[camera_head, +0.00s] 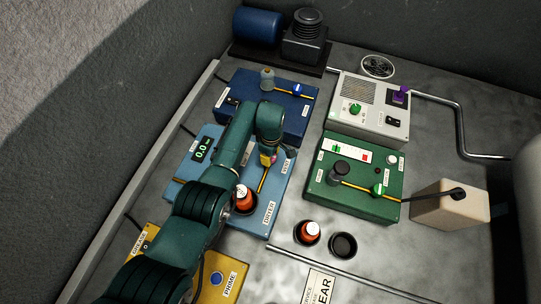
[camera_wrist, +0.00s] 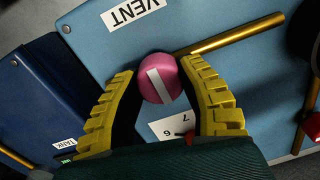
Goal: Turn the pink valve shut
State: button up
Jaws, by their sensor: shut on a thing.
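The pink valve (camera_wrist: 158,78) is a round knob with a white stripe, on a light blue panel (camera_head: 252,216) near a VENT label (camera_wrist: 130,12). My gripper (camera_wrist: 166,76) has its yellow fingers on both sides of the knob and is shut on it. The white stripe runs roughly crosswise to the brass pipe (camera_wrist: 235,33) that meets the knob. In the head view my gripper (camera_head: 267,157) is over the light blue panel, and my arm hides much of the panel and most of the knob.
A dark blue box (camera_head: 240,112) stands behind the panel, a green box (camera_head: 360,200) to its right and a yellow box (camera_head: 238,270) in front. A green display (camera_head: 202,149) reads about 0.0.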

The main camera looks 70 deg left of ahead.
jog(key=o, duration=1.2)
jog(key=shift+s+f, duration=0.1)
jog(key=r, duration=1.2)
jog(key=shift+w+a, duration=0.15)
jog(key=shift+w, duration=0.05)
